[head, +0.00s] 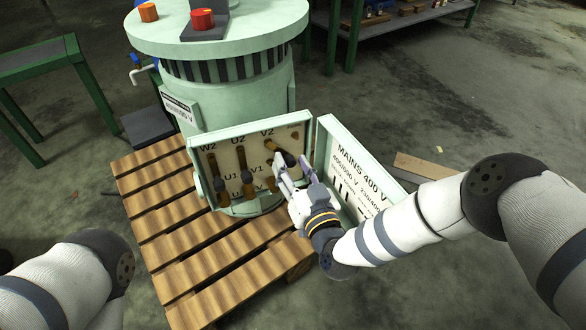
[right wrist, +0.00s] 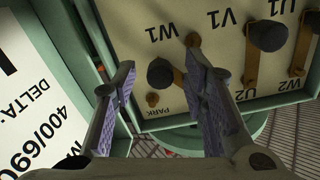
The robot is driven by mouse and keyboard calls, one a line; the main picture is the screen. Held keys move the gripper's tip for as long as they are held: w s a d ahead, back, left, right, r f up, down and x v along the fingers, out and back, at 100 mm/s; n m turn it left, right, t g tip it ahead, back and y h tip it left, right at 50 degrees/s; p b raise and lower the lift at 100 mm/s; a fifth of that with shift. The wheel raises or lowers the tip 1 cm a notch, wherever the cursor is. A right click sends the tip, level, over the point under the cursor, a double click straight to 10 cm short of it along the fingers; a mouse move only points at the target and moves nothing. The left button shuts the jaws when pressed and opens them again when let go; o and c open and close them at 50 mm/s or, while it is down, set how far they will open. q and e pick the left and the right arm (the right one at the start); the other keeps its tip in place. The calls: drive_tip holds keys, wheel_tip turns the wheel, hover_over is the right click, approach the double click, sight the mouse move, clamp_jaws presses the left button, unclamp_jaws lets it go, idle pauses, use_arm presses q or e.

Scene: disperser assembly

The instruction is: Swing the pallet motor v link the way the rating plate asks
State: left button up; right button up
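The pale green motor (head: 228,85) stands on a wooden pallet (head: 185,255). Its terminal box (head: 226,160) is open, with labelled studs and brass links with dark knobs. The V link (head: 283,154) slants right from near V2 in the head view. Its dark knob (right wrist: 160,72) shows near the PARK label in the right wrist view; a finger hides part of the bar. My right gripper (head: 288,178) is open at the box's right side, its fingers spread before the knob. The rating plate (head: 179,109) shows small text, hard to read. My left gripper is out of view.
The open cover (head: 347,150) at the right carries a card reading MAINS 400 V, with 400/690 and 230/400 lines; it stands close beside my right gripper. A green bench (head: 35,62) stands at left, a shelf (head: 400,18) at the back. Floor at right holds a board (head: 425,166).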

clamp_jaws()
drive_tip(key=shift+a, duration=0.1)
drive_tip(key=shift+s+a+f+m+b, duration=0.25)
drive_tip(key=shift+a+m, duration=0.35)
drive_tip(key=shift+m, duration=0.7)
drive_tip(key=shift+s+a+f+m+b, duration=0.25)
drive_tip(key=shift+a+m, duration=0.3)
drive_tip(key=shift+m, duration=0.75)
drive_tip(key=shift+s+a+f+m+b, duration=0.25)
drive_tip(key=shift+a+m, duration=0.35)
drive_tip(key=shift+m, duration=0.7)
unclamp_jaws()
